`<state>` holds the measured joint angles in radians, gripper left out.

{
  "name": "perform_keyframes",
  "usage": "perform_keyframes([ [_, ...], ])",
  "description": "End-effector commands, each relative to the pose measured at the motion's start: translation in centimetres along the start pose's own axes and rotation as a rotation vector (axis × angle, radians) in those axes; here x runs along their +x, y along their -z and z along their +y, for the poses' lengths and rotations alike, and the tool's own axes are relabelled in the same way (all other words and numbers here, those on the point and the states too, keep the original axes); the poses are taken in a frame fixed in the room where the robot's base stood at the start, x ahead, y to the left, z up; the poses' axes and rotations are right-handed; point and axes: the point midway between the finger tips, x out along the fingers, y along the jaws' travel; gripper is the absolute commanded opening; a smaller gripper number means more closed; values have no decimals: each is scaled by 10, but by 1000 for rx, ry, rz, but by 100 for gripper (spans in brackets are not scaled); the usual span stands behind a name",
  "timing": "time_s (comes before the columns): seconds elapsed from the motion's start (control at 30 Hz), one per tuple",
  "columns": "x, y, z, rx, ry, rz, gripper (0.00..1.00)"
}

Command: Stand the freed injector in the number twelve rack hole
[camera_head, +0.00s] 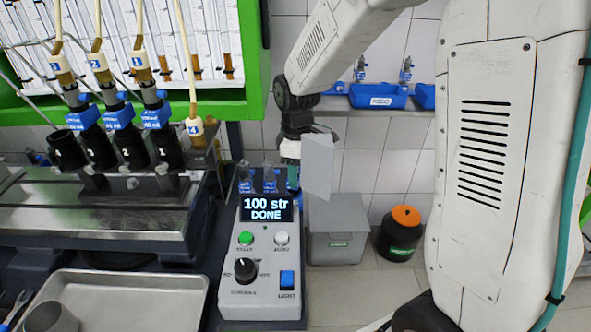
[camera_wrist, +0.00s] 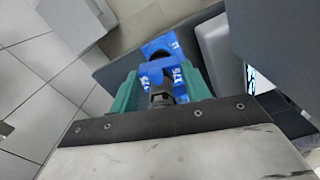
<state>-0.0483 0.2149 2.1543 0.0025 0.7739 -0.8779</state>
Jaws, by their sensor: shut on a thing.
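In the wrist view, the green fingers of my gripper (camera_wrist: 160,82) are shut on an injector (camera_wrist: 160,70). It has a blue marked body and a dark grey stem between the fingers. In the head view, my gripper (camera_head: 292,176) is behind the right edge of the control box's display. A pale grey panel beside it and the box hide most of the fingers and the injector. I cannot make out a rack hole numbered twelve in either view.
The control box (camera_head: 262,272) reads "100 str DONE". On the left, several black sleeves, some with blue-tagged injectors, stand on the bench (camera_head: 130,215). Hose 4 (camera_head: 195,130) hangs beside them. A metal tray (camera_head: 135,295) is in front. Blue bins (camera_head: 378,97) sit on a back shelf.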

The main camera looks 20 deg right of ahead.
Motion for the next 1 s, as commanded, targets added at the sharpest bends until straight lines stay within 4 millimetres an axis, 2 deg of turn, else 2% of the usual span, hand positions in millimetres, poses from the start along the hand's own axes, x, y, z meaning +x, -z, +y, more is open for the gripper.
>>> perform_keyframes([
  [1.0,6,0,0,0,0,0,0],
])
